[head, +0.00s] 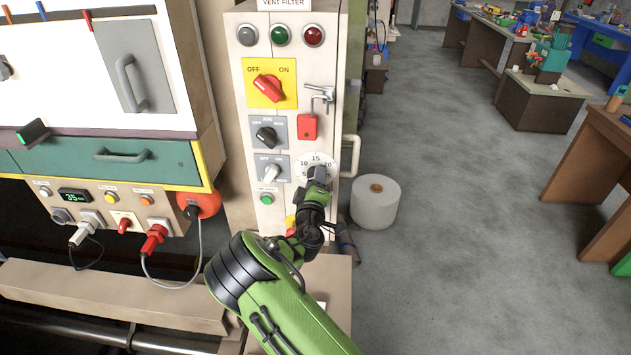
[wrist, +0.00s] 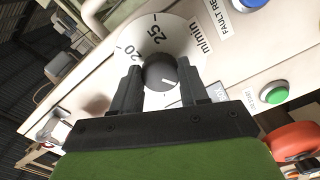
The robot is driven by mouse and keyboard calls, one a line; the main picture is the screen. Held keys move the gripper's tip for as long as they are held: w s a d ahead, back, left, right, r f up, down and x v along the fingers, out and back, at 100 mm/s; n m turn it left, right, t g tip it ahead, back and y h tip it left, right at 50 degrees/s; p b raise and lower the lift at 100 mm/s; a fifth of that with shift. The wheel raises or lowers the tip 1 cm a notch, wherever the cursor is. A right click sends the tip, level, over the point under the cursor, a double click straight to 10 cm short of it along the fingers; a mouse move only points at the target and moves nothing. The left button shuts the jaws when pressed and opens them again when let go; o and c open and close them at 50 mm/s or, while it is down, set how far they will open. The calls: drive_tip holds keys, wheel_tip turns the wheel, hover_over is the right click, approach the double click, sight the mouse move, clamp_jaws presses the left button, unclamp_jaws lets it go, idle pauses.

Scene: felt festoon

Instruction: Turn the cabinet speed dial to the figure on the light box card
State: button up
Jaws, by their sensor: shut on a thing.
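The speed dial is a dark round knob (wrist: 160,72) on a white scale plate (wrist: 186,38), marked m/min beside it. The figures 20 and 25 show in the wrist view. In the head view, 10, 15 and 20 show on the scale plate (head: 316,158) on the cabinet front (head: 235,205). The knob's pale mark sits at its lower right in the wrist view, on the side away from 20 and 25. My gripper (wrist: 159,80) is shut on the knob, one finger each side. In the head view my gripper (head: 318,178) hides most of the knob. I cannot make out a light box card.
A red rotary switch (head: 268,88) on yellow, smaller black (head: 266,135) and white (head: 270,173) switches, and a red padlock (head: 307,127) are near the dial. A cabinet handle (head: 351,156) stands out on the right. A white roll (head: 375,205) stands on the floor; open floor lies beyond.

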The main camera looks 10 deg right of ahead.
idle(0.4)
drive_tip(key=o, duration=1.1)
drive_tip(key=shift+c, duration=0.2)
drive_tip(key=b+v, duration=0.5)
drive_tip(key=v, duration=1)
drive_tip(key=shift+s+b, duration=0.35)
drive_tip(key=shift+a, duration=0.15)
